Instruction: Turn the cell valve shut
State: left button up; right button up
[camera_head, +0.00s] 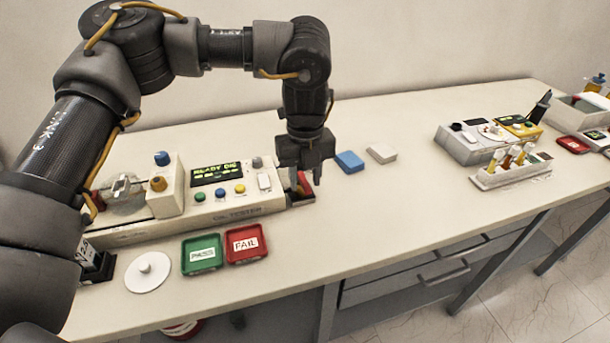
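The oil tester (225,190) sits on the bench at left, with a lit display and coloured buttons. A clear test cell (122,190) stands at its left end, partly behind my arm. A blue knob (161,158) and an orange knob (158,184) are on the housing beside the cell; I cannot tell which part is the valve. My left gripper (306,178) points down at the tester's right end, over a small dark box (304,197) with something red and orange in it. The fingertips overlap these parts, so their opening is unclear. My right gripper is out of view.
A green PASS tray (201,270) and a red FAIL tray (246,259) lie in front of the tester, near a white disc (148,286). Blue (349,162) and white (381,153) blocks lie right of my gripper. A vial rack (512,175) stands farther right.

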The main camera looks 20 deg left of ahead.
pick_arm(q)
grip_shut()
